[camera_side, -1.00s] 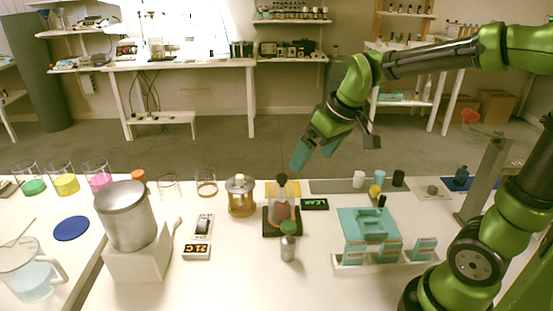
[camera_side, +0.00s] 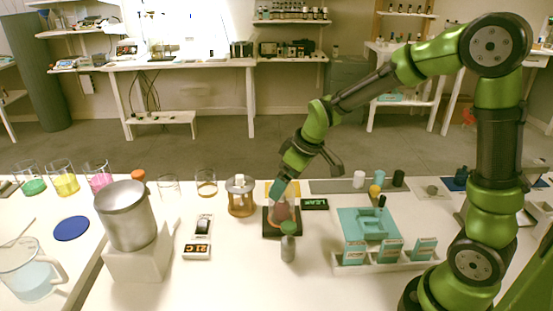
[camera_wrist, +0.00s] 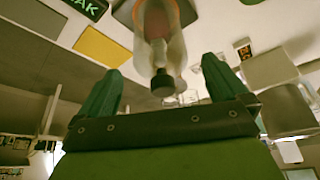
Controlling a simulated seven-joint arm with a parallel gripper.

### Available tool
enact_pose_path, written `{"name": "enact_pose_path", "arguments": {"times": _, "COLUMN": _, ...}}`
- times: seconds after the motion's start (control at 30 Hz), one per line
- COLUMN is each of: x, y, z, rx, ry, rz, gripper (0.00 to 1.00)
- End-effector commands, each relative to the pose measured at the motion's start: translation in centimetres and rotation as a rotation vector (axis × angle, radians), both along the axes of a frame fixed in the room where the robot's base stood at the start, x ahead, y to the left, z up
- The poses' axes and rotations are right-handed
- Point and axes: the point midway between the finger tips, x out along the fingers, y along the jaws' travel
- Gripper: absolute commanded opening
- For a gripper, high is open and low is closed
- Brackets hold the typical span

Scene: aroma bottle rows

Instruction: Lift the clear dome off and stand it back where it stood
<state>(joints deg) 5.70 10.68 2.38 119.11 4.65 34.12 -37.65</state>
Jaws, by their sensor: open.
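The clear dome (camera_side: 283,214) stands upright on a dark square base (camera_side: 269,232), with something reddish inside. In the wrist view the dome (camera_wrist: 162,42) shows with its dark knob (camera_wrist: 162,84) towards me. My gripper (camera_side: 279,187) is at the top of the dome and hides the knob in the side view. In the wrist view my gripper (camera_wrist: 160,80) is open, with one green finger on each side of the knob and gaps between. The knob is not held.
A small green-capped bottle (camera_side: 289,243) stands close in front of the base. A lit display (camera_side: 315,204) lies to the right and a wood-and-glass holder (camera_side: 240,198) stands to the left. A teal tray (camera_side: 350,222) is further right. Free table lies in front.

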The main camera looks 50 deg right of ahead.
Motion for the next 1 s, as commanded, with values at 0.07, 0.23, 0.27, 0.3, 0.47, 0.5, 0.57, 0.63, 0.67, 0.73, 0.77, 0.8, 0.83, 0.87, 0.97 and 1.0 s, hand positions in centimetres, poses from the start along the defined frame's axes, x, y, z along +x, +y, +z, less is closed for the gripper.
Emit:
{"name": "enact_pose_path", "arguments": {"times": 0.07, "x": 0.2, "y": 0.1, "z": -0.6, "rx": 0.000, "ry": 0.003, "rz": 0.001, "gripper": 1.00}}
{"name": "enact_pose_path", "arguments": {"times": 0.23, "x": 1.3, "y": 0.5, "z": -3.0, "rx": 0.001, "ry": 0.005, "rz": 0.003, "gripper": 1.00}}
{"name": "enact_pose_path", "arguments": {"times": 0.27, "x": 1.5, "y": 0.6, "z": -3.4, "rx": 0.000, "ry": 0.005, "rz": 0.003, "gripper": 1.00}}
{"name": "enact_pose_path", "arguments": {"times": 0.3, "x": 1.7, "y": 0.6, "z": -3.9, "rx": 0.000, "ry": 0.004, "rz": 0.003, "gripper": 1.00}}
{"name": "enact_pose_path", "arguments": {"times": 0.47, "x": 2.1, "y": 0.7, "z": -4.7, "rx": 0.000, "ry": 0.001, "rz": 0.001, "gripper": 1.00}}
{"name": "enact_pose_path", "arguments": {"times": 0.5, "x": 2.1, "y": 0.7, "z": -4.8, "rx": 0.001, "ry": 0.000, "rz": 0.001, "gripper": 1.00}}
{"name": "enact_pose_path", "arguments": {"times": 0.57, "x": 2.1, "y": 0.7, "z": -4.7, "rx": 0.001, "ry": 0.000, "rz": 0.001, "gripper": 1.00}}
{"name": "enact_pose_path", "arguments": {"times": 0.63, "x": 2.1, "y": 0.7, "z": -4.7, "rx": 0.000, "ry": 0.000, "rz": 0.001, "gripper": 1.00}}
{"name": "enact_pose_path", "arguments": {"times": 0.67, "x": 2.1, "y": 0.7, "z": -4.7, "rx": 0.000, "ry": 0.000, "rz": 0.001, "gripper": 0.98}}
{"name": "enact_pose_path", "arguments": {"times": 0.73, "x": 2.1, "y": 0.7, "z": -4.7, "rx": 0.000, "ry": 0.000, "rz": 0.001, "gripper": 0.88}}
{"name": "enact_pose_path", "arguments": {"times": 0.77, "x": 2.1, "y": 0.7, "z": -4.7, "rx": 0.000, "ry": 0.000, "rz": 0.001, "gripper": 0.83}}
{"name": "enact_pose_path", "arguments": {"times": 0.8, "x": 2.1, "y": 0.7, "z": -4.7, "rx": 0.000, "ry": 0.000, "rz": 0.001, "gripper": 0.77}}
{"name": "enact_pose_path", "arguments": {"times": 0.83, "x": 2.1, "y": 0.7, "z": -4.7, "rx": 0.000, "ry": 0.000, "rz": 0.001, "gripper": 0.72}}
{"name": "enact_pose_path", "arguments": {"times": 0.87, "x": 2.1, "y": 0.7, "z": -4.7, "rx": 0.000, "ry": 0.000, "rz": 0.001, "gripper": 0.68}}
{"name": "enact_pose_path", "arguments": {"times": 0.97, "x": 2.1, "y": 0.7, "z": -4.7, "rx": 0.000, "ry": 0.000, "rz": 0.001, "gripper": 0.53}}
{"name": "enact_pose_path", "arguments": {"times": 1.0, "x": 2.1, "y": 0.7, "z": -4.7, "rx": 0.000, "ry": 0.000, "rz": 0.001, "gripper": 0.46}}
